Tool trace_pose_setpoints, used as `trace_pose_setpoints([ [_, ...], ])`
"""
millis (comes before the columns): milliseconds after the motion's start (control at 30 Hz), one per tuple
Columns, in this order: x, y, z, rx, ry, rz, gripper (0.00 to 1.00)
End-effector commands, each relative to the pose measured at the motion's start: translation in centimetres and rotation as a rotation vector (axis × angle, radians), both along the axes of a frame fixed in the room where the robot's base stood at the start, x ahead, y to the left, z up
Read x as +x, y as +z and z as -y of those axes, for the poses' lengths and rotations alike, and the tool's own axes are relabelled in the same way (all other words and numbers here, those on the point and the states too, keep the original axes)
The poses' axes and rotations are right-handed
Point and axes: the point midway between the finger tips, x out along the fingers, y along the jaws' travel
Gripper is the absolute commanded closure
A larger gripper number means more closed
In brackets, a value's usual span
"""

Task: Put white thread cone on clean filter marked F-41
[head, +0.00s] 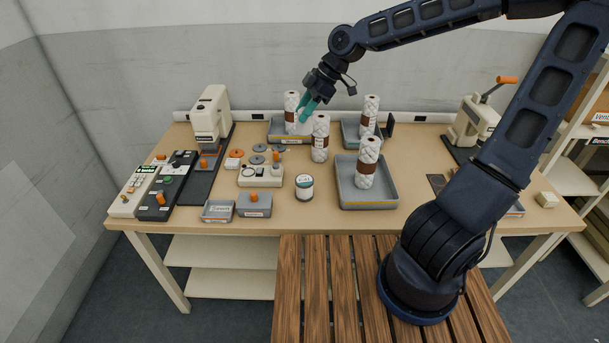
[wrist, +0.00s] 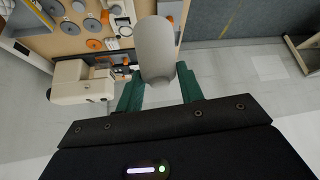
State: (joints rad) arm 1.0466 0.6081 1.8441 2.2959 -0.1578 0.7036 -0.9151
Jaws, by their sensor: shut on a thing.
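My gripper (head: 309,107) has teal fingers and is over the back of the table, beside the back-left quilted roll. In the wrist view my gripper (wrist: 160,90) is shut on a plain pale cone (wrist: 155,48), which I take as the white thread cone. It is tilted in that view and hard to make out in the head view. White quilted rolls with brown bands stand at the back left (head: 291,107), centre (head: 320,143), back right (head: 369,111) and front right (head: 367,168).
Grey trays stand at the back left (head: 290,139), back right (head: 348,143) and front right (head: 369,205). A crank machine (head: 474,122) stands right.

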Motion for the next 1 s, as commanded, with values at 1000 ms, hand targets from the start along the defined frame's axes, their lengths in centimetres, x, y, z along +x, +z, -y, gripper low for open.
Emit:
trace_pose_setpoints([
  [1000,0.0,-15.9,0.0,0.000,-0.001,-0.001,0.88],
])
